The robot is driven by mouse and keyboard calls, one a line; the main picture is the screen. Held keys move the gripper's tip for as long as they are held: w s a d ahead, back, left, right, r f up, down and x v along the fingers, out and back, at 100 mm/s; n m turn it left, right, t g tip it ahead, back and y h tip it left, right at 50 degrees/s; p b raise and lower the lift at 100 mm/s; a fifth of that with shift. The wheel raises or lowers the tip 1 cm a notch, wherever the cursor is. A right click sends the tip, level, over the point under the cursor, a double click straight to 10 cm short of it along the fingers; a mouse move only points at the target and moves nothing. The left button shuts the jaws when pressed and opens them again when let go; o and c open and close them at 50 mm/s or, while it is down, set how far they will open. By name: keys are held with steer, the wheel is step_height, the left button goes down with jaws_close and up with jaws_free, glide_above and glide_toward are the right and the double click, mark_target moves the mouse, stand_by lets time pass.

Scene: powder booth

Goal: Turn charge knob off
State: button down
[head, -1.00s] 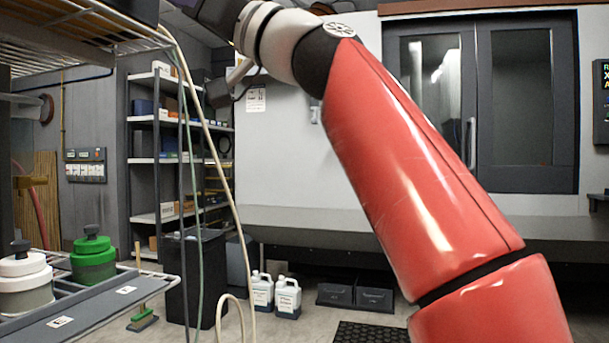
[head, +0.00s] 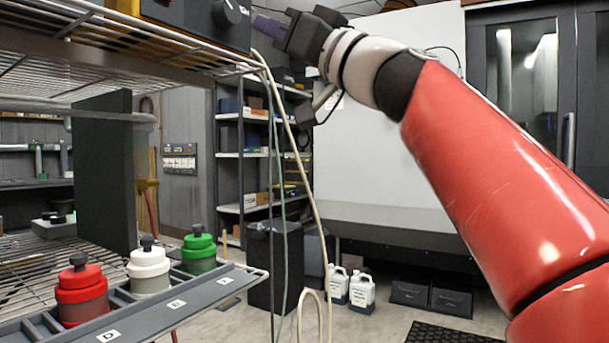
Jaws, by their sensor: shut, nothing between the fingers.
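A dark control box (head: 195,16) stands on the upper wire shelf, cut off by the top edge of the head view. A dark round knob (head: 228,12) with a pale mark sits on its right part. The knob's labels are too small or cut off to read. My gripper (head: 262,25) is just right of the knob in the picture, its purplish fingers pointing left towards the box. It is shut and empty. I see a gap between fingers and knob in the picture, but cannot tell their depth apart.
The wire shelf (head: 165,52) runs below the box. Pale and green hoses (head: 290,130) hang from its corner. Red (head: 80,283), white (head: 149,262) and green (head: 199,246) lidded pots sit in a grey rack below. A shelving unit and white machine stand behind.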

mark_target(223, 28)
steer(key=shift+w+a+p, duration=0.2)
steer(key=shift+w+a, duration=0.35)
steer(key=shift+a, duration=0.35)
steer(key=shift+w+a+p, duration=0.2)
steer(key=shift+w+a, duration=0.4)
steer(key=shift+a, duration=0.3)
steer(key=shift+w+a+p, duration=0.2)
steer(key=shift+w+a, duration=0.35)
steer(key=shift+a, duration=0.35)
steer(key=shift+r, duration=0.3)
steer(key=shift+w+d+b, duration=0.15)
steer(key=shift+b, duration=0.25)
steer(key=shift+f+b, duration=0.45)
steer(key=shift+b, duration=0.15)
steer(key=shift+s+d+b, duration=0.4)
steer(key=shift+s+d, duration=0.1)
steer(key=shift+d, duration=0.35)
steer(key=shift+s+d+b, duration=0.35)
steer(key=shift+s+d, duration=0.15)
steer(key=shift+d, duration=0.35)
steer(key=shift+s+d+b, duration=0.4)
steer(key=shift+s+d, duration=0.1)
steer(key=shift+d, duration=0.35)
